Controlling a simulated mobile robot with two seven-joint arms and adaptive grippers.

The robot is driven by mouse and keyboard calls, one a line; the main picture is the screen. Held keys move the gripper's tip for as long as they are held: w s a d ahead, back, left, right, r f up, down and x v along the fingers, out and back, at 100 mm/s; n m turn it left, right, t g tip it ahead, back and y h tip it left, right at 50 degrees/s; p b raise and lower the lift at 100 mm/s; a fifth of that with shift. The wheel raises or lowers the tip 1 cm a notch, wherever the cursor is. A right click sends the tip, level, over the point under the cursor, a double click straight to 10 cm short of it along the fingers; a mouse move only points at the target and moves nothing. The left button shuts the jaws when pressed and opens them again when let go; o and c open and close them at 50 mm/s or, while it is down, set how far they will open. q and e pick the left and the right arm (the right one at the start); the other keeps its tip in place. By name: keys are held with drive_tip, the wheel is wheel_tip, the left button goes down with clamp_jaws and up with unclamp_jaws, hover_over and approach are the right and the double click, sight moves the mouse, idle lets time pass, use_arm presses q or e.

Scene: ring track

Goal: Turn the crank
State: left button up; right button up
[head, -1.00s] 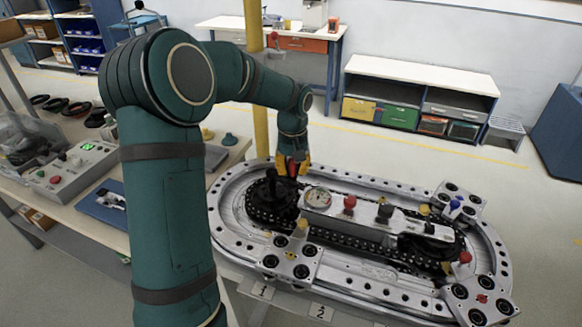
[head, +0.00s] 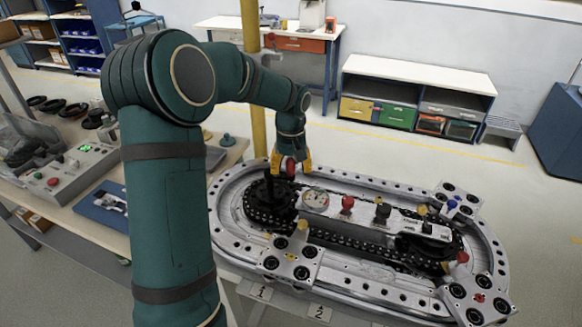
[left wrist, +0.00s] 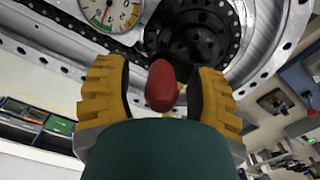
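The crank's red knob (left wrist: 161,86) stands between the two yellow fingers of my left gripper (left wrist: 158,72) in the left wrist view. Gaps show on both sides of the knob, so the fingers are open around it and not pressed on it. In the head view my left gripper (head: 291,163) is over the back left end of the ring track (head: 228,225), with the red knob (head: 291,169) between its fingers. The black crank hub (head: 268,200) is just below and left of it; it also shows behind the knob in the left wrist view (left wrist: 195,38). My right gripper is not in view.
A dial gauge (head: 315,199), a red button (head: 347,204) and a dark knob (head: 382,212) stand on the track's middle plate, right of the gripper. A bench with a control box (head: 75,170) is at left. A yellow post (head: 260,130) rises behind.

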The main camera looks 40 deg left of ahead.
use_arm(q)
wheel_tip(320, 180, up, 12)
drive_tip(key=shift+r, duration=0.1)
idle(0.5)
idle(0.5)
